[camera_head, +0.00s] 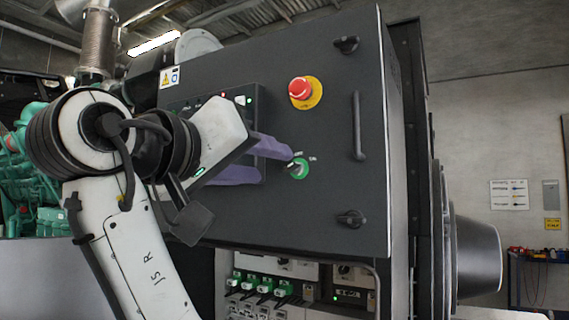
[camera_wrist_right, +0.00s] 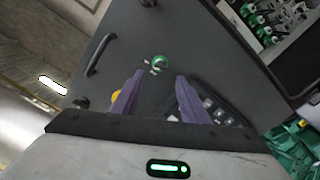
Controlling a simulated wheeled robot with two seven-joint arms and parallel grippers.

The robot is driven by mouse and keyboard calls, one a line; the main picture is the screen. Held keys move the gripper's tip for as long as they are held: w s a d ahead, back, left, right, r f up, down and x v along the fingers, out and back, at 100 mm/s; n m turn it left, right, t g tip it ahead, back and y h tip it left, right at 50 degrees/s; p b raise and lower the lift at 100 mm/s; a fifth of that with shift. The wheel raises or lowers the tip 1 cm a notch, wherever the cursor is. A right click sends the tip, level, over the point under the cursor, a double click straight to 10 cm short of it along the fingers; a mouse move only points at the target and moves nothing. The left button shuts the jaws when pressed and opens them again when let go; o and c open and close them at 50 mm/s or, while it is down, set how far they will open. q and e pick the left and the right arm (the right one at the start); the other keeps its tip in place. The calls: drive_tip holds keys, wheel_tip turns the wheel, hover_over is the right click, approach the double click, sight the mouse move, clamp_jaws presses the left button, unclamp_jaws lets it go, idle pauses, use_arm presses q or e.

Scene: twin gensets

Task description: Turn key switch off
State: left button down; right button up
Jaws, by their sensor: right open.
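The key switch (camera_head: 299,168) is a small round switch with a green ring on the dark grey cabinet door. It also shows in the right wrist view (camera_wrist_right: 160,63), ahead of and between the fingers. My right gripper (camera_head: 276,162) has purple fingers and is open. In the head view its fingertips are just left of the switch; one finger points at it. In the right wrist view the fingers (camera_wrist_right: 157,80) are apart with nothing between them. I cannot tell whether a fingertip touches the switch. My left gripper is not in view.
A red emergency stop button (camera_head: 301,89) on a yellow disc sits above the switch. A vertical door handle (camera_head: 358,125) is to the right, with latches above and below. A control panel (camera_head: 250,100) is partly hidden behind my right gripper. Breakers (camera_head: 265,287) sit below the door.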

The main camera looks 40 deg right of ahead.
sight(288, 167)
drive_tip(key=p+x, duration=0.1)
drive_tip(key=x, duration=0.6)
clamp_jaws()
